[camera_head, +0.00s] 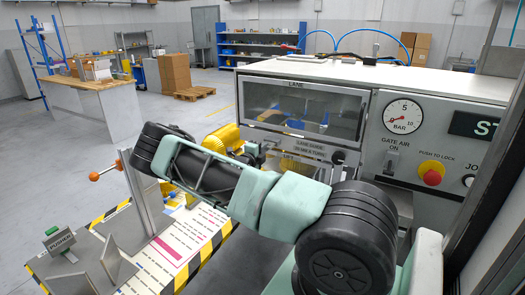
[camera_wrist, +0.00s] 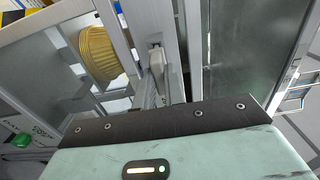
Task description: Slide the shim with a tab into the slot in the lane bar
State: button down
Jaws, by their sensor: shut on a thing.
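In the wrist view my gripper (camera_wrist: 157,72) is shut on a small pale grey piece, which appears to be the shim (camera_wrist: 157,57). Little of it shows between the fingers, and its tab cannot be made out clearly. Metal rails and upright plates stand close around it. I cannot tell which is the lane bar, and no slot is clear. In the head view my arm reaches across to the front of the machine (camera_head: 300,135) below its window.
A yellow ribbed round part (camera_wrist: 98,52) is left of the fingers in the wrist view. In the head view, a post with an orange-knobbed lever (camera_head: 105,174) stands on a striped-edge bench at left. A gauge (camera_head: 402,116) and red stop button (camera_head: 431,176) are on the machine's right panel.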

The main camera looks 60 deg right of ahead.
jog(key=shift+d, duration=0.75)
jog(key=c, duration=1.4)
grip_release()
jog(key=a+b, duration=0.1)
jog(key=a, duration=0.4)
jog(key=s+a+b, duration=0.1)
jog(key=a+b, duration=0.1)
jog(key=a, duration=0.4)
jog(key=a+b, duration=0.1)
jog(key=a, duration=0.5)
jog(key=shift+s+a, duration=0.15)
jog(key=shift+a, duration=0.05)
